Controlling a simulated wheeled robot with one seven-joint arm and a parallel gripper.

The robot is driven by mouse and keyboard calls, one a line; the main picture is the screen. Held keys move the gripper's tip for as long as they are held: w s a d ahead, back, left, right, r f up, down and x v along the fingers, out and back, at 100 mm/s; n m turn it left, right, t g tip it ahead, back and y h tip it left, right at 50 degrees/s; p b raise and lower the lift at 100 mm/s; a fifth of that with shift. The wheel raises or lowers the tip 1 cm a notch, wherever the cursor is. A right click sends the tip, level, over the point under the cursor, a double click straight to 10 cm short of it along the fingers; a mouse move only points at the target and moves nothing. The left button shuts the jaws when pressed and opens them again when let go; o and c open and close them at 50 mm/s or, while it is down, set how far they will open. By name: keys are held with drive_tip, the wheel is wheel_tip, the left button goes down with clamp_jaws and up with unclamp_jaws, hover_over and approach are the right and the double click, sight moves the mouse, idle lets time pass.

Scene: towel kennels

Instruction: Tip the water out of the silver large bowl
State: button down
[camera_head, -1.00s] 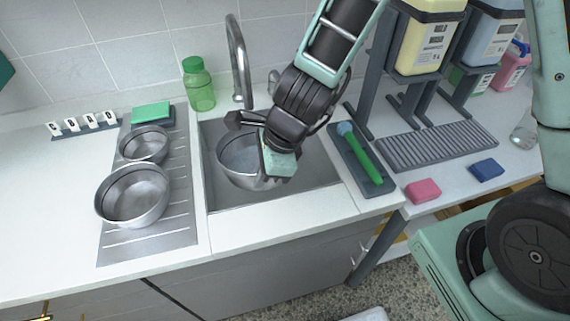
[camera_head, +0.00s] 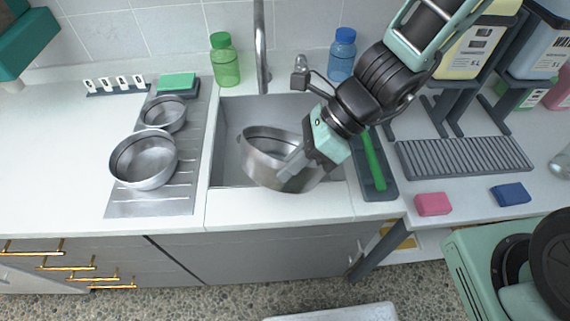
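A large silver bowl (camera_head: 262,168) is held over the sink (camera_head: 228,150), tilted, with its rim sloping down to the right. My gripper (camera_head: 288,166) is at the bowl's right side, with its fingers closed at the rim. The fingers and wrist hide part of the bowl. I cannot make out water inside it. Another large silver bowl (camera_head: 143,172) stands upright on the drainboard (camera_head: 150,205), with a smaller silver bowl (camera_head: 163,122) behind it.
The tap (camera_head: 262,50) rises behind the sink. A green bottle (camera_head: 225,62) and a blue bottle (camera_head: 342,58) stand at the back. A green-handled brush (camera_head: 374,165) lies in a tray right of the sink. Pink (camera_head: 433,204) and blue (camera_head: 510,194) sponges lie farther right.

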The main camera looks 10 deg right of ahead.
drive_tip(key=shift+w+d+r+g+y+p, duration=0.15)
drive_tip(key=shift+r+y+p, duration=0.1)
drive_tip(key=shift+r, duration=0.1)
drive_tip(key=shift+w+d+r+g+y+p, duration=0.1)
drive_tip(key=shift+r+g+y+p, duration=0.1)
drive_tip(key=shift+r, duration=0.1)
drive_tip(key=w+d+r+m+g+y+p, duration=0.2)
drive_tip(key=w+d+g+y, duration=0.3)
drive_tip(key=w+d+y, duration=0.4)
drive_tip(key=shift+d+r+m, duration=0.5)
drive_tip(key=shift+r+m, duration=0.1)
drive_tip(key=shift+r, duration=0.2)
idle(0.9)
